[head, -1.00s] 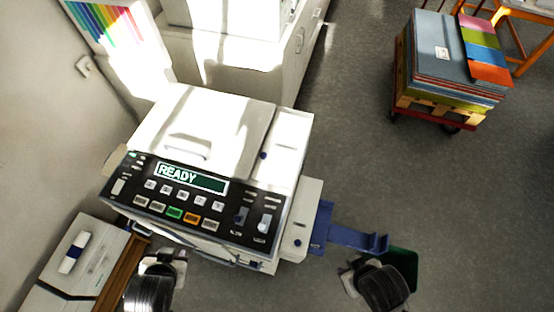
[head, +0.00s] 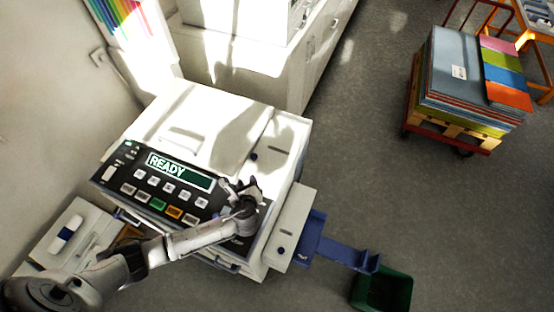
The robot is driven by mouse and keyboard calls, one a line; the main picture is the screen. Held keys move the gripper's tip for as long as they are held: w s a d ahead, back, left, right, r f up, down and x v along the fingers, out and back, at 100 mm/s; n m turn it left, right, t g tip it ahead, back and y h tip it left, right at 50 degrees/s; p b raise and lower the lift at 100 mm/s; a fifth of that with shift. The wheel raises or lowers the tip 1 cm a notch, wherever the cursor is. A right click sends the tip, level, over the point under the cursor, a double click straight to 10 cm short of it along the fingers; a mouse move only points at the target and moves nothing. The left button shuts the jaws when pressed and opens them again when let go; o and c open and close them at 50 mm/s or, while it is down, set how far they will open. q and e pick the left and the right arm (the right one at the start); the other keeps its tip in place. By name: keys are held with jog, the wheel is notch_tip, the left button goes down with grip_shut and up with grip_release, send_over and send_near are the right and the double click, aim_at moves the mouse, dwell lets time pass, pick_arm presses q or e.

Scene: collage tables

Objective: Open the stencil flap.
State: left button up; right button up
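The white copier-like machine (head: 200,115) stands left of centre, its dark control panel (head: 135,180) showing READY. Its top has a wide white lid with a raised handle (head: 180,138) and a narrower white panel (head: 285,135) on the right with a small dark knob. Both look closed; I cannot tell for sure which is the stencil flap. My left gripper (head: 240,184) is over the right end of the control panel, near the narrower panel's front edge. Its fingers look spread, with nothing between them. It hides some controls; contact is unclear. My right gripper is out of view.
A blue tray (head: 335,250) juts from the machine's right side, beside a dark green bin (head: 385,290). A cart with stacked boards (head: 455,80) stands at the upper right. A white cabinet (head: 310,55) is behind the machine. Grey floor (head: 360,150) between is clear.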

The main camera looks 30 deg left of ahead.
aim_at(254, 158)
pick_arm(q)
jog(key=shift+w+d+r+m, duration=0.15)
jog(key=shift+w+r+m, duration=0.05)
jog(key=shift+m, duration=0.8)
jog(key=m, duration=0.3)
jog(key=shift+w+d+t+h, duration=0.2)
jog(key=shift+t+h, duration=0.1)
jog(key=shift+t, duration=0.1)
jog(key=shift+w+a+m, duration=0.15)
jog(key=shift+m, duration=0.35)
jog(key=b+x, duration=0.1)
jog(key=x, duration=1.2)
jog(key=shift+w+f, duration=0.1)
jog(key=shift+f, duration=0.05)
jog(key=shift+c, duration=0.4)
grip_shut()
